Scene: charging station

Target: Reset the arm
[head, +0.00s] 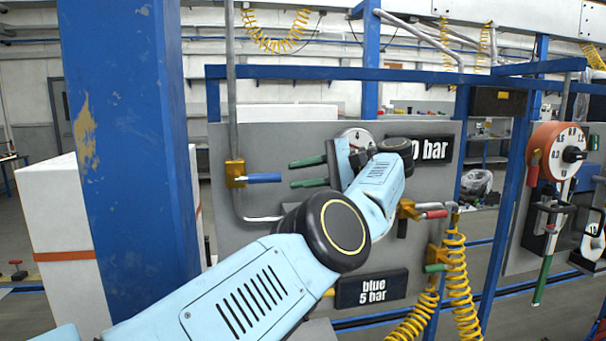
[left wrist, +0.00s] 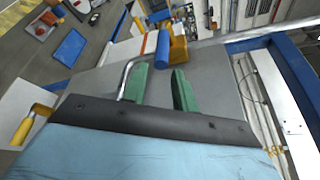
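My left arm (head: 255,290) reaches in from the bottom left across the grey panel. My left gripper (head: 293,173) has two green fingers, parallel and apart, with nothing between them. They point left in the head view, toward a blue-handled valve (head: 262,178), and stop short of it. In the left wrist view the gripper (left wrist: 159,70) also shows its fingers spread and empty, with the blue handle (left wrist: 162,48) beyond the tips. My right gripper is in neither view.
A blue pillar (head: 130,150) stands close on the left. An orange dial (head: 556,150) hangs at the right.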

